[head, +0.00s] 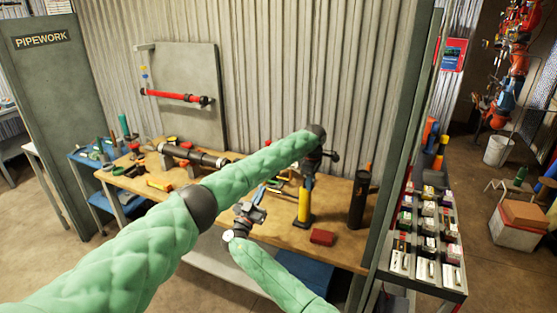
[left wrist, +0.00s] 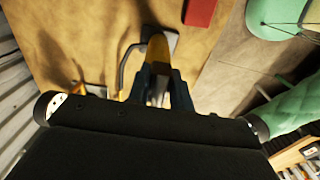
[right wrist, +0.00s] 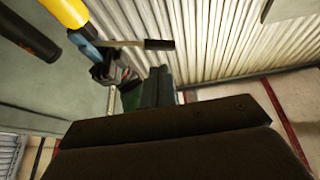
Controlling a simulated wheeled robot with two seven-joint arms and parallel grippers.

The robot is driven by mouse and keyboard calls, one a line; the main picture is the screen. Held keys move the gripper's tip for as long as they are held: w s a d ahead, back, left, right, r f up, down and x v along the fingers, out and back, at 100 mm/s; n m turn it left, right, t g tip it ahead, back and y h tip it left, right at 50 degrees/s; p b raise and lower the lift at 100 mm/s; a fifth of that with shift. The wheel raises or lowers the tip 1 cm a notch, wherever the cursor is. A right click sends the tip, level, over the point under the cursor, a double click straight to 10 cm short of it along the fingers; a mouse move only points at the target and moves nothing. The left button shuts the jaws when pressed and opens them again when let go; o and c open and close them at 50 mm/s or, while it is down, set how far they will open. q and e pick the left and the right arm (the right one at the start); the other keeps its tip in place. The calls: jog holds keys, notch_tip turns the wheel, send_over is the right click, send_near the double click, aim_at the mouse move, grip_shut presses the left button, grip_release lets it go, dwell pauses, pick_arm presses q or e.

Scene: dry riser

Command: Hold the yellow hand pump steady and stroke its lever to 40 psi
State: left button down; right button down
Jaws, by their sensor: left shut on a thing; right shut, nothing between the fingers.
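The yellow hand pump (head: 304,205) stands upright near the front of the wooden bench, with a dark lower end. My left gripper (head: 311,165) comes down over its top and is shut on it. The left wrist view shows the yellow body (left wrist: 157,50) just beyond the shut fingers (left wrist: 158,90). My right gripper (head: 246,208) is left of the pump, apart from it, shut and empty. In the right wrist view its fingers (right wrist: 156,88) are together, and a yellow cylinder (right wrist: 30,30) shows at upper left. My left arm hides part of the bench; I cannot make out the lever clearly.
The wooden bench (head: 340,228) carries a red block (head: 322,237) and a black cylinder (head: 360,198) right of the pump. Pipe and loose tools lie further left. A red pipe (head: 175,96) hangs on a grey board behind. A parts rack (head: 425,235) stands at right.

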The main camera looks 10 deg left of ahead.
jog(key=d+r+m+g, duration=0.1)
jog(key=r, duration=0.5)
jog(key=w+d+r+m+g+y, duration=0.1)
jog(key=d+r+m+g, duration=0.1)
jog(key=r, duration=0.3)
jog(key=shift+w+d+r+m, duration=0.2)
jog(key=shift+w+r+m, duration=0.1)
jog(key=shift+r, duration=0.1)
jog(key=r, duration=0.1)
send_over(292, 168)
jog(key=a, duration=0.4)
jog(key=shift+a+f, duration=0.35)
jog(key=shift+f, duration=0.5)
jog(key=shift+a+f, duration=0.35)
jog(key=shift+f, duration=0.5)
